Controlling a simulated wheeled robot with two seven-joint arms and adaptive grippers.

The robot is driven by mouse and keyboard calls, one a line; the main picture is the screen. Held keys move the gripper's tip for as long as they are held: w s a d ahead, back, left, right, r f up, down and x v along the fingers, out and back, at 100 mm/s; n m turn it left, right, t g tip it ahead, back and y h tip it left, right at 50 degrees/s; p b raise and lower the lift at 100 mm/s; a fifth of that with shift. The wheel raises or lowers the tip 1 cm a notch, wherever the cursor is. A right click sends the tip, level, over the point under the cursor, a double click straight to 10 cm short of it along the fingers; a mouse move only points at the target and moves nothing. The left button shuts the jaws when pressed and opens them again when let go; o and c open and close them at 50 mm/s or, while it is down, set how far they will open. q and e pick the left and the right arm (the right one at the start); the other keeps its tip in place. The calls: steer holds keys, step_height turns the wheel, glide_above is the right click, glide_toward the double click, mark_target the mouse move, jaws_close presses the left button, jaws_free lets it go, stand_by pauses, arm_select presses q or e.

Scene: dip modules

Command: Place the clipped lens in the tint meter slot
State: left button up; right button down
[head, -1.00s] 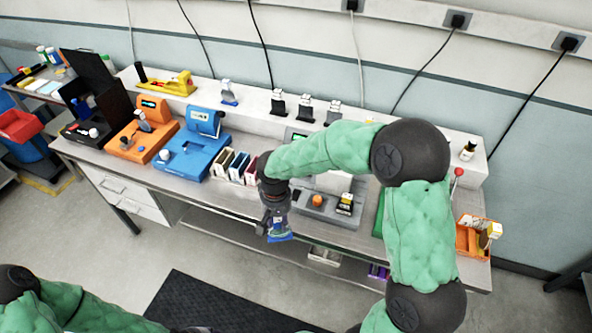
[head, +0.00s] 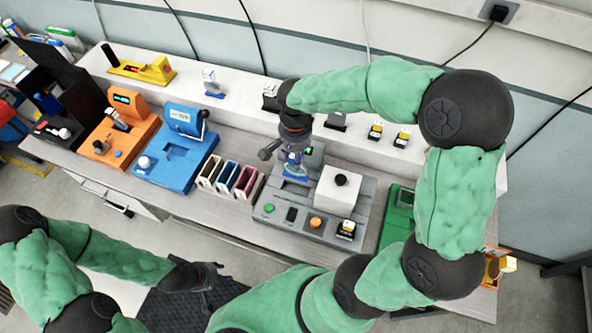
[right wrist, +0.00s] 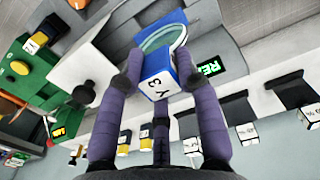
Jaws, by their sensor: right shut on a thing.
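My right gripper (head: 294,165) is shut on a blue clip (head: 293,172) over the back left of a grey instrument (head: 262,213). In the right wrist view, my right gripper (right wrist: 157,85) has the blue and white clip (right wrist: 158,82) between its fingers. The clip reads "Y 3" and holds a round clear lens (right wrist: 163,40). A lit green display (right wrist: 208,68) is beside it. The slot is hidden, and I cannot tell whether the lens touches the instrument. My left gripper (head: 205,278) is low in front of the bench, away from the clip; its fingers are unclear.
A white block with a black knob (head: 339,190) stands on the instrument, right of the gripper. Coloured holders (head: 228,178), a blue device (head: 178,160) and an orange device (head: 120,135) stand to the left. A green device (head: 398,212) is to the right. Clips line the back shelf.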

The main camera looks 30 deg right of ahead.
mark_target(295, 175)
step_height(295, 175, down, 10)
steer(key=shift+r+b, duration=0.2)
steer(key=shift+b, duration=0.3)
steer(key=shift+f, duration=0.15)
steer(key=c, duration=0.9)
jaws_free()
steer(key=shift+o, duration=0.2)
steer(key=shift+r, duration=0.3)
step_height(295, 175, up, 12)
steer(key=shift+f+p, duration=0.1)
steer(key=shift+p, duration=0.6)
